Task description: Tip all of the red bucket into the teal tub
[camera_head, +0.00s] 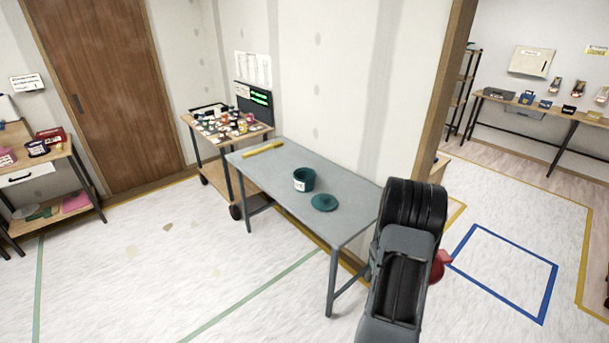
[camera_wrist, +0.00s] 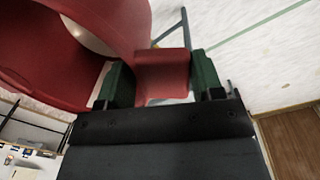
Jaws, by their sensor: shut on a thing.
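The teal tub (camera_head: 306,182) stands upright on the grey table, with a white label on its side and its top open. A round teal lid (camera_head: 324,203) lies beside it on the table. My gripper (camera_wrist: 163,76) is shut on the handle of the red bucket (camera_wrist: 50,65), with one green finger on each side of the handle. In the head view only a small part of the red bucket (camera_head: 440,265) shows past my arm, to the right of the table. The wrist view shows a pale patch inside the bucket. The gripper's fingers are hidden in the head view.
The grey table (camera_head: 285,165) also holds a yellow strip (camera_head: 263,148) at its far left. A wooden cart (camera_head: 245,135) with many small containers stands behind it. A wall edge with a wooden post (camera_head: 450,85) is behind my arm. The floor before the table is clear.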

